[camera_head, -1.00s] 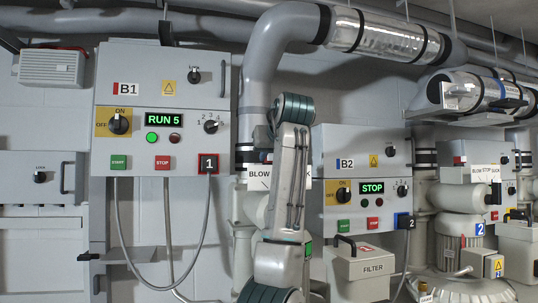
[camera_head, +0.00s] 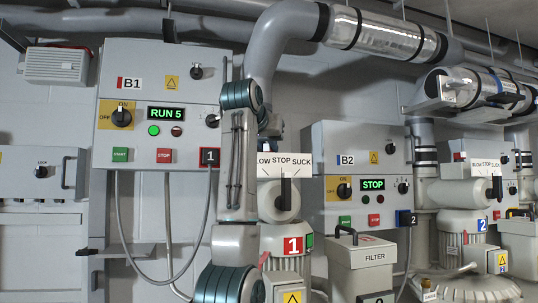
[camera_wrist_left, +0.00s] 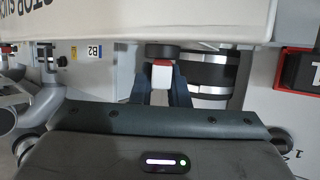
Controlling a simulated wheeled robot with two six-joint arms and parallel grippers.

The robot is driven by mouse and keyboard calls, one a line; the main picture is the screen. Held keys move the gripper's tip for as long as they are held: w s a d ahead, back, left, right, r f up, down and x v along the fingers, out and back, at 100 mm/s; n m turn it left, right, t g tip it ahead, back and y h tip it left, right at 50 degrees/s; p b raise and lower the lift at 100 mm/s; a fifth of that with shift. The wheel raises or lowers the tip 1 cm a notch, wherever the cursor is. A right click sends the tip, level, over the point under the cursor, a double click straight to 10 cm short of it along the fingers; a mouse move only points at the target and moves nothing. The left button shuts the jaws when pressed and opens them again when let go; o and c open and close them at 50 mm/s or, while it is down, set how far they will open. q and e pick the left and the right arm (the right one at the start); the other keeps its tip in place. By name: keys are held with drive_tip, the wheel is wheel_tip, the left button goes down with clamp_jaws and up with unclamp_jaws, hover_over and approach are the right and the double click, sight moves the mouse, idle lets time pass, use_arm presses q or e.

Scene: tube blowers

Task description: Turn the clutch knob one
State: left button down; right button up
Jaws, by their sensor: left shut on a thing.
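The sign reading blow, stop, suck (camera_head: 284,165) is on the first blower, with a black upright handle (camera_head: 286,190) below it at the stop mark. The blower's motor (camera_head: 285,262) carries a red 1. My left arm stands left of the sign and hides its gripper in the head view. In the left wrist view, my left gripper (camera_wrist_left: 161,86) is shut on a small red-and-white piece (camera_wrist_left: 161,72) with a dark round cap (camera_wrist_left: 162,51). I cannot tell whether this piece is the clutch knob. The right gripper is out of view.
Control box B1 (camera_head: 135,60) reads RUN 5; its number dial (camera_head: 212,121) is beside my arm. Box B2 (camera_head: 325,140) reads STOP. A filter box (camera_head: 362,262) stands right of the first blower. A large grey pipe (camera_head: 272,50) rises behind my arm.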

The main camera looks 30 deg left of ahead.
use_arm(q)
drive_tip(key=m+h, duration=0.2)
drive_tip(key=h, duration=0.1)
drive_tip(key=shift+a+m+t+b, duration=0.2)
drive_tip(key=shift+m+t+b, duration=0.1)
drive_tip(key=shift+m, duration=0.1)
drive_tip(key=m+h, duration=0.2)
drive_tip(key=h, duration=0.1)
drive_tip(key=shift+r+m+h, duration=0.1)
drive_tip(key=shift+m+h, duration=0.2)
drive_tip(key=shift+m, duration=0.1)
drive_tip(key=m+g+h+p, duration=0.1)
drive_tip(key=m+h+p, duration=0.1)
drive_tip(key=h, duration=0.1)
drive_tip(key=shift+m, duration=0.3)
drive_tip(key=shift+a+m+g+h+p, duration=0.1)
drive_tip(key=shift+m+g+h+p, duration=0.95)
drive_tip(key=shift+m+h, duration=0.35)
drive_tip(key=c, duration=1.4)
unclamp_jaws()
drive_tip(key=shift+w, duration=0.15)
